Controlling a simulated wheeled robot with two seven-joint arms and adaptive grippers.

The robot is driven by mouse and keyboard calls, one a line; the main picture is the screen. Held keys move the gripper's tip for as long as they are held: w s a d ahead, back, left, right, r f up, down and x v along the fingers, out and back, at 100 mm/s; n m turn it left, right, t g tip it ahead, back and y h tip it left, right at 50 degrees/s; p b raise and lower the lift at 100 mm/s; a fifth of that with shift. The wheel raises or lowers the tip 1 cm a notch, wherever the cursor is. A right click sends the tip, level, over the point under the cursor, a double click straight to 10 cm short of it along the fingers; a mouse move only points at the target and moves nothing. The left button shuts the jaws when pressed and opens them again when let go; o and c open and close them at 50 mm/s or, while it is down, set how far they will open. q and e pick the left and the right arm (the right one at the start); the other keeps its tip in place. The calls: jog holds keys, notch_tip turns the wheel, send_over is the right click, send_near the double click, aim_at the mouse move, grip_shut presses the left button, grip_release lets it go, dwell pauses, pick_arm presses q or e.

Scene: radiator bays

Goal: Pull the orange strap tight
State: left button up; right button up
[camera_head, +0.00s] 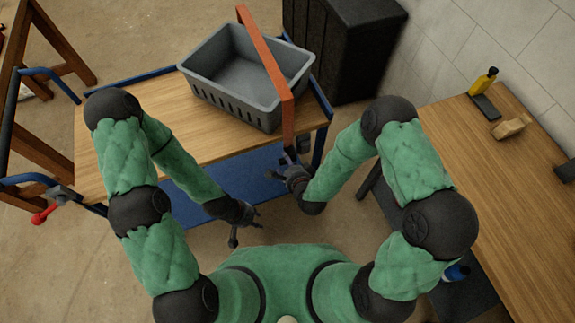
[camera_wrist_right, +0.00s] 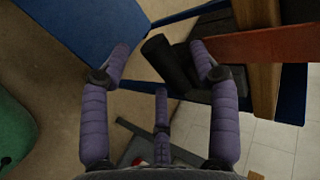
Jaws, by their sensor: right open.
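The orange strap (camera_head: 266,55) runs over the grey crate (camera_head: 247,76) and hangs down past the near edge of the cart's wooden top. My right gripper (camera_head: 284,168) is just below the strap's lower end. In the right wrist view, the strap (camera_wrist_right: 270,46) comes in from the right and reaches the right finger. My left gripper (camera_head: 243,222) is lower left of the right one, fingers apart, and looks empty.
The crate stands on a cart with a wooden top (camera_head: 170,120) and a blue lower shelf (camera_head: 220,175). A black cabinet (camera_head: 335,45) stands behind.

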grip_shut()
notch_tip(320, 180, down, 4)
jog(key=b, duration=0.3)
jog(key=shift+s+f, duration=0.1)
jog(key=shift+f, duration=0.15)
jog(key=shift+c, duration=1.2)
grip_release()
jog(key=shift+o, duration=1.2)
jog(key=shift+f, duration=0.1)
